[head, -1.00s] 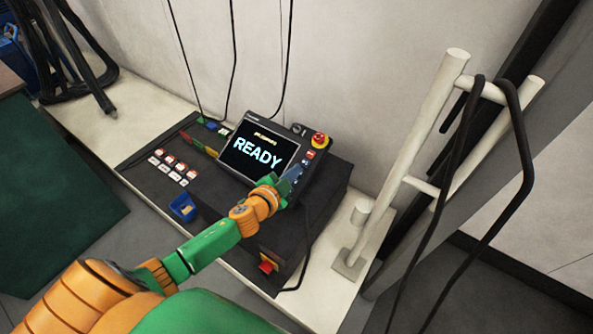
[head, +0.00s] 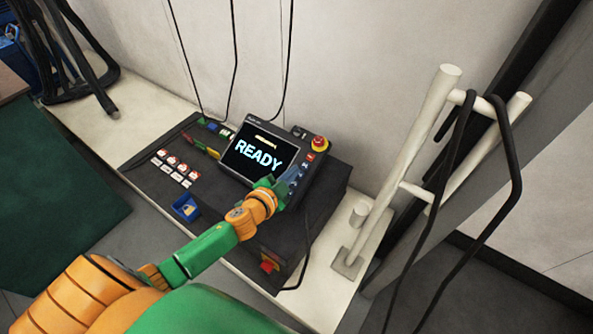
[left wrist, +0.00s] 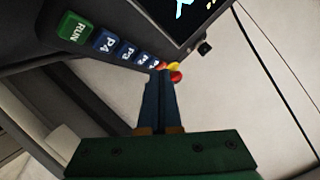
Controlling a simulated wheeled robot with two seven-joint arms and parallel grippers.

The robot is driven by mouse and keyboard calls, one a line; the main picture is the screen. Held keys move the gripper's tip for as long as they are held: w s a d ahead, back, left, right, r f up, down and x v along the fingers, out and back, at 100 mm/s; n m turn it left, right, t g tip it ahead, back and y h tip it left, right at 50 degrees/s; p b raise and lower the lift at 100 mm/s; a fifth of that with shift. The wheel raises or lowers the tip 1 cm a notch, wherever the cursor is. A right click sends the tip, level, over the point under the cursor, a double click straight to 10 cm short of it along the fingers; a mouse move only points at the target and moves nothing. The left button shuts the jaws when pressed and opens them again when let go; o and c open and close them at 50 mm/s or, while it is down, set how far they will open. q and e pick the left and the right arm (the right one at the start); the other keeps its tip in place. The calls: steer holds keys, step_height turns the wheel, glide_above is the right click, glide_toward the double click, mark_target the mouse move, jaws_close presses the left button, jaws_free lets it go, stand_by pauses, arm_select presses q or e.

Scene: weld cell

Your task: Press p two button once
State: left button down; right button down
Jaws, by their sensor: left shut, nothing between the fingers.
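The teach pendant (head: 312,184) has a screen (head: 258,152) reading READY, with a column of small buttons along its right side. In the left wrist view the row shows a green RUN button (left wrist: 75,28) and blue buttons P4 (left wrist: 106,43), P3 (left wrist: 126,53) and the p two button (left wrist: 143,59), with another blue one beyond. My left gripper (head: 291,182) is shut and empty, over the pendant's button side. In the left wrist view its fingertips (left wrist: 160,76) appear just below the far end of the row; contact cannot be told. My right gripper is not in view.
A red and yellow emergency stop (head: 319,144) sits at the pendant's upper right corner. Labelled red and white tags (head: 172,168) and a blue bin (head: 186,207) lie to the left. A white rail with hanging cables (head: 405,185) stands at right.

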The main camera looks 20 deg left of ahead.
arm_select(q)
steer(key=r+p, duration=0.1)
steer(key=s+r+p, duration=0.2)
steer(key=shift+a+r, duration=0.1)
steer(key=shift+r, duration=0.3)
stand_by(0.5)
